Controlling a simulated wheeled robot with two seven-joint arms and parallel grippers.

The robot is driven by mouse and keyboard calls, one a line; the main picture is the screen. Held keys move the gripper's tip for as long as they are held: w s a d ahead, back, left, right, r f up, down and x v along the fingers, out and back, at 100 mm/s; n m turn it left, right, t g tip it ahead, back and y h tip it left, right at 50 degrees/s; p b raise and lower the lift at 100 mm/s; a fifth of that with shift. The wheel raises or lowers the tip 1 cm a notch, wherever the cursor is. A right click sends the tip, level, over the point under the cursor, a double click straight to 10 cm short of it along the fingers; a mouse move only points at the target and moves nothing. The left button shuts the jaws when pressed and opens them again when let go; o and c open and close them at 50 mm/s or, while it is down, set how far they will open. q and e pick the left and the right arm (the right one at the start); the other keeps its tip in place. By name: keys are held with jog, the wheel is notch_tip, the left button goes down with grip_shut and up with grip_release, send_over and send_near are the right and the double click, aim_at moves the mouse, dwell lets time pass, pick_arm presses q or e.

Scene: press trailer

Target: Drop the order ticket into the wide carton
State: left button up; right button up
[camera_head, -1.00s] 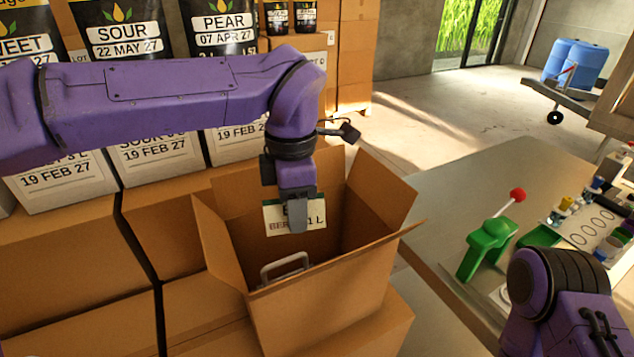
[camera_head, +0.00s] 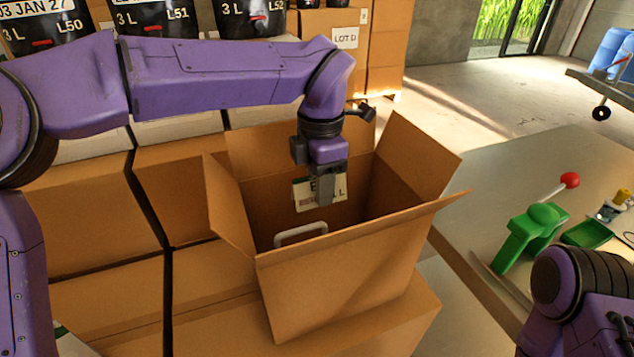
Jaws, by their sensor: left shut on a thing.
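The order ticket (camera_head: 335,189) is a small pale card with dark print and a green edge. My left gripper (camera_head: 326,190) is shut on it and points straight down, holding it over the open top of the wide carton (camera_head: 345,285). The ticket hangs upright at about the level of the carton's mouth, clear of the walls as far as I can tell. The carton is brown, with its flaps spread outward. A pale handle-like loop (camera_head: 300,234) shows inside it near the front wall. My right arm shows at the lower right; its gripper is out of frame.
The carton stands on other closed brown cartons (camera_head: 90,245), which fill the left. Dark pouches (camera_head: 155,22) stand behind on pale boxes. On the right a grey table (camera_head: 480,200) bears a green press (camera_head: 532,232) with a red-knobbed lever. Open floor lies beyond.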

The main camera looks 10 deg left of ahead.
pick_arm(q)
jog(key=shift+s+a+r, duration=0.1)
jog(key=shift+r, duration=0.05)
jog(key=o, duration=0.9)
jog(key=shift+s, duration=0.1)
jog(key=shift+o, duration=0.9)
jog(key=shift+d, duration=0.2)
notch_tip(320, 180, up, 10)
jog(key=shift+f, duration=0.1)
jog(key=shift+r, duration=0.4)
